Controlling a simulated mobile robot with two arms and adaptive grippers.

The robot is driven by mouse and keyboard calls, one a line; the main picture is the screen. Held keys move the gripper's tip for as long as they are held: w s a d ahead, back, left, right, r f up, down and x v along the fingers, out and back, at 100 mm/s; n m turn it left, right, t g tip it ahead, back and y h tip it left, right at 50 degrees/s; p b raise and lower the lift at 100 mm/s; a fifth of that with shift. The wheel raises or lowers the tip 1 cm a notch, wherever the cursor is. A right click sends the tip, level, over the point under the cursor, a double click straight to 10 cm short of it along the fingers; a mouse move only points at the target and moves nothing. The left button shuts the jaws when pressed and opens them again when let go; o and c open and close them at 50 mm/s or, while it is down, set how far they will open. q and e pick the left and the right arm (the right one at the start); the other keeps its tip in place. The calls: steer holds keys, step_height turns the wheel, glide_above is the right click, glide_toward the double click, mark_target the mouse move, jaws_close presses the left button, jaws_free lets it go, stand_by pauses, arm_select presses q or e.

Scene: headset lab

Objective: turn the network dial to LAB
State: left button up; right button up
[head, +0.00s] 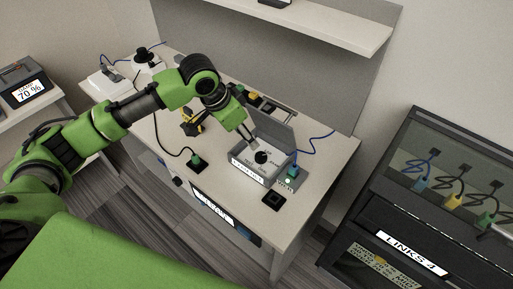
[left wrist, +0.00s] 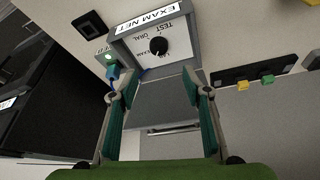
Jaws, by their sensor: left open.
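The network dial is a black round knob (head: 261,157) on the pale face of a grey box (head: 277,179) labelled EXAM NET. The left wrist view shows the knob (left wrist: 158,46) close up, with small words around it, including TEST and ORAL; I cannot tell which word it points to. The box's grey lid (head: 275,133) stands raised at its back. My left gripper (head: 251,142) is open and empty, above the box near the lid and apart from the knob. Its two fingers (left wrist: 158,90) spread wide in the left wrist view. My right gripper is not in view.
A teal plug (head: 292,171) with a blue cable and a lit green light (head: 288,181) are right of the box. A black socket (head: 273,200) is in front. A green plug (head: 196,160) lies left. A shelf (head: 300,25) overhangs the back. A dark cabinet (head: 425,185) stands right.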

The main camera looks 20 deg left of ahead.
arm_select(q)
glide_toward(261, 155)
steer(key=p+x, duration=0.1)
steer(key=x, duration=0.7)
steer(key=shift+f, duration=0.4)
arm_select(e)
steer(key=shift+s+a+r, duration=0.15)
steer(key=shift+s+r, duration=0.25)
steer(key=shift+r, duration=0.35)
arm_select(q)
steer(key=c, duration=1.1)
